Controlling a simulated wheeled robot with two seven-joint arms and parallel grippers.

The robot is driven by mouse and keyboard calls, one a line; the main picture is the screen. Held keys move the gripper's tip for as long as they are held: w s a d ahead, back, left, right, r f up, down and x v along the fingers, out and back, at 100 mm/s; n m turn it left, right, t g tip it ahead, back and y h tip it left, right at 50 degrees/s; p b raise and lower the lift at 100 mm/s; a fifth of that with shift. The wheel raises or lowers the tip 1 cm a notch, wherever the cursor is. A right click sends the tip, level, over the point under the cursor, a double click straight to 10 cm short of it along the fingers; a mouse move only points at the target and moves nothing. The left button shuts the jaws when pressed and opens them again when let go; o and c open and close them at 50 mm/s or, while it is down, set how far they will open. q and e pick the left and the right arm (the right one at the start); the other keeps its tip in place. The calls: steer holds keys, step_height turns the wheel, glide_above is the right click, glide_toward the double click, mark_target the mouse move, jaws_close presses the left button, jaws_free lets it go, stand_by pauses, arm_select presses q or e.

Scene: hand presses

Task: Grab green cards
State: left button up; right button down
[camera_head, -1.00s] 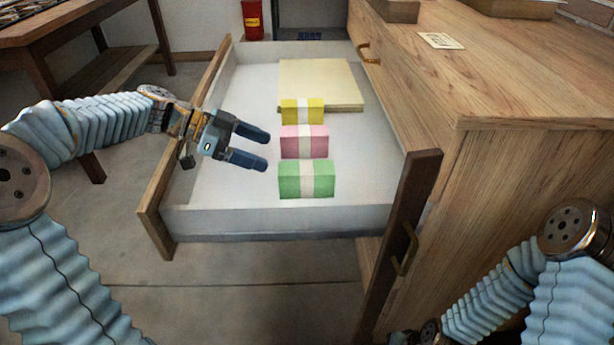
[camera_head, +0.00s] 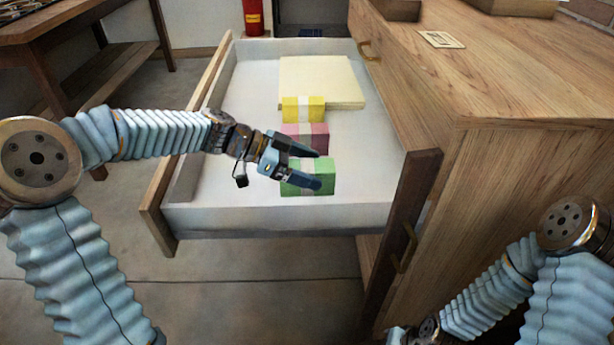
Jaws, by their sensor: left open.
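The green cards (camera_head: 322,167) are a banded block near the front of the open drawer, partly hidden by my left gripper. My left gripper (camera_head: 317,170) is open, its two dark blue fingers over or around the green block; I cannot tell whether they touch it. The pink block (camera_head: 319,137) lies just behind, partly covered by the upper finger. The yellow block (camera_head: 303,108) lies behind that. My right arm shows at the lower right, but its gripper is not in view.
The pulled-out drawer (camera_head: 240,219) has low white walls around the blocks. A cream stack (camera_head: 322,78) lies at its back. The wooden cabinet (camera_head: 530,150) stands to the right, with an upright door edge (camera_head: 402,235) near the drawer's front right. The drawer's left floor is free.

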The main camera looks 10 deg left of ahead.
arm_select(q)
steer(key=shift+c, duration=0.2)
steer(key=c, duration=1.2)
steer(key=shift+c, duration=0.2)
steer(key=shift+r, duration=0.1)
